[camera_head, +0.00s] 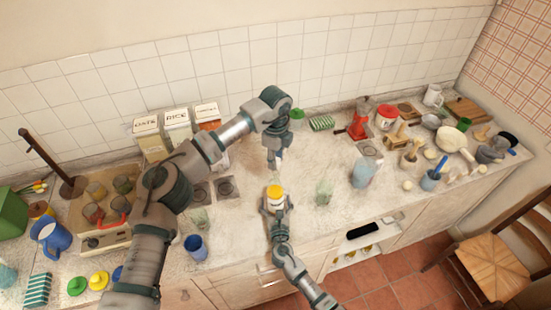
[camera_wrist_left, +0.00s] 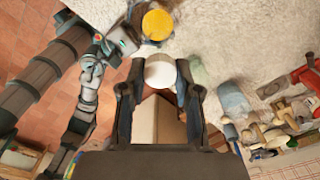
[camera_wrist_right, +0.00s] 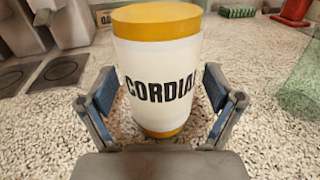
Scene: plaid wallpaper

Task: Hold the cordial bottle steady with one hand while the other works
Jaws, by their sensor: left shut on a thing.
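The cordial bottle (camera_wrist_right: 160,85) is white with a yellow lid and base and stands upright on the counter. It also shows in the head view (camera_head: 275,194), and its yellow lid in the left wrist view (camera_wrist_left: 158,23). My right gripper (camera_wrist_right: 160,92) has one finger on each side of the bottle. I cannot tell if both pads press on it. My left gripper (camera_head: 274,160) points down just behind the bottle. It is shut on a small white cylinder (camera_wrist_left: 160,70), apart from the bottle. The lower part of that cylinder is hidden.
A clear greenish glass (camera_head: 324,193) stands right of the bottle, with a bluish jug (camera_head: 362,175) farther right. A blue cup (camera_head: 195,247) and another glass (camera_head: 200,218) stand to the left. Canisters (camera_head: 178,130) line the wall. The counter's front edge is close.

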